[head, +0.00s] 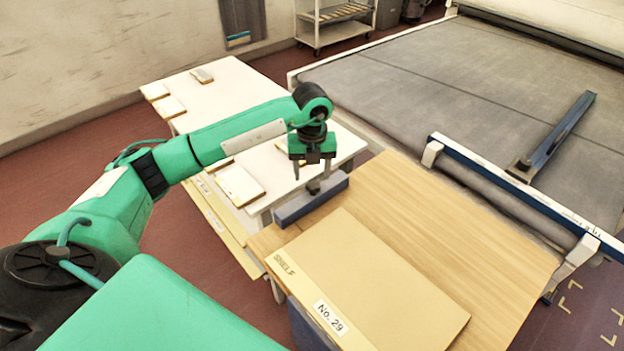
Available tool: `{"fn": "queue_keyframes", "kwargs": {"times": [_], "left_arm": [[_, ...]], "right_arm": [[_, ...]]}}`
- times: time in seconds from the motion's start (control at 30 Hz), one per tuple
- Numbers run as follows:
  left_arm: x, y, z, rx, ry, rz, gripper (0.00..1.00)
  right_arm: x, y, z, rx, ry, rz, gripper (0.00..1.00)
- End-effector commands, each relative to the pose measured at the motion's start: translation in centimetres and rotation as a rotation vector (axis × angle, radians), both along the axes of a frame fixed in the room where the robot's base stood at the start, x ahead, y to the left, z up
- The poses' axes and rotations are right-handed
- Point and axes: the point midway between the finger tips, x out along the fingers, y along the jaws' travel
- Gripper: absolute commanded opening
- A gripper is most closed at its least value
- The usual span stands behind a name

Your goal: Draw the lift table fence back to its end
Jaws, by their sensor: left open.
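The lift table (440,212) has a wood-coloured top. A blue-grey bar, which looks like its fence (330,194), lies along the table's left edge and has a small dark knob (313,187) on top. My left gripper (311,171) is open and points down just above the knob, one finger to each side of it in the picture. I cannot tell whether the fingers touch the knob or fence. My right gripper is not in view.
A tan panel (370,275) marked "SHELF" and "No. 29" lies on the lift table beside the fence. A white table (225,95) with small boards stands behind. The grey conveyor bed (430,75), with a blue-and-white rail (520,190) and a blue bar (560,130), is at right.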

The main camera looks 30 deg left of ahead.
Motion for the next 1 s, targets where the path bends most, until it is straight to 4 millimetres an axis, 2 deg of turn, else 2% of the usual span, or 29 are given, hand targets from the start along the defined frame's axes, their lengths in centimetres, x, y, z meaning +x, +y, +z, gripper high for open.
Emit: {"fn": "queue_keyframes", "kwargs": {"times": [0.1, 0.3, 0.5, 0.7, 1.0], "left_arm": [[0.1, 0.0, 2.6, 0.0, -0.007, 0.0, 0.56], [0.1, 0.1, 7.1, 0.0, -0.006, 0.001, 0.56], [0.1, 0.1, 9.8, 0.001, -0.003, 0.002, 0.56], [0.0, 0.2, 10.6, 0.001, 0.001, 0.001, 0.56], [0.0, 0.2, 10.6, 0.0, 0.0, 0.002, 0.56]], "right_arm": [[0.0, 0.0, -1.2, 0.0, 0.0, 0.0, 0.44], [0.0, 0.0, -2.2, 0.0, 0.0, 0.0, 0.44], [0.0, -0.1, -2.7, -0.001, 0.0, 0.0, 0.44], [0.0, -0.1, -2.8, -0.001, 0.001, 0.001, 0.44], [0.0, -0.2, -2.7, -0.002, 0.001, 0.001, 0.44]]}}
